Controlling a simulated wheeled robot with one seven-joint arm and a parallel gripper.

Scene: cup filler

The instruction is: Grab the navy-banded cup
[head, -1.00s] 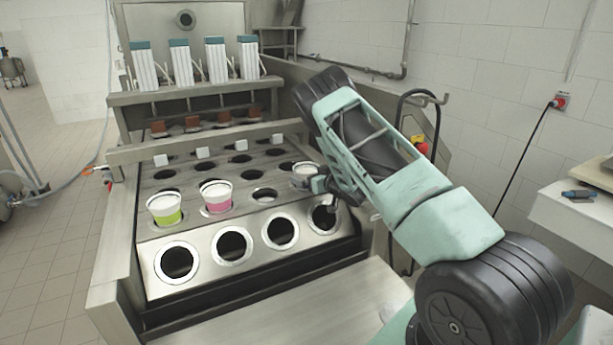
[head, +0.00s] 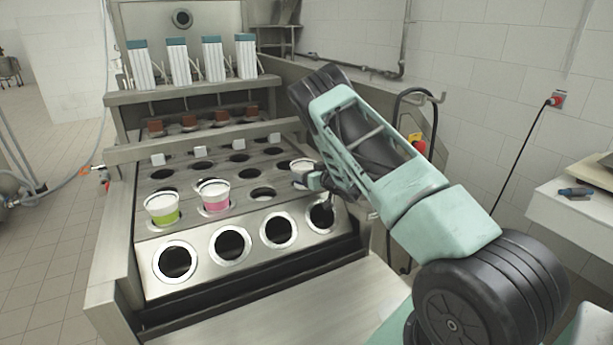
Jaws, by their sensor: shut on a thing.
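The cup at my gripper (head: 314,182) is white-rimmed (head: 301,165). It is at the right end of the row of holes. My gripper is shut on its right side. A green-banded cup (head: 162,209) and a pink-banded cup (head: 214,196) stand in holes to the left in the front row of the deck. My arm comes in from the right and hides part of the machine.
Empty round holes line the sloped front panel (head: 204,285) and the deck. A metal crossbar (head: 190,142) spans the deck behind the cups, with blue-topped white stacks (head: 177,64) above. A white table (head: 580,212) stands at far right.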

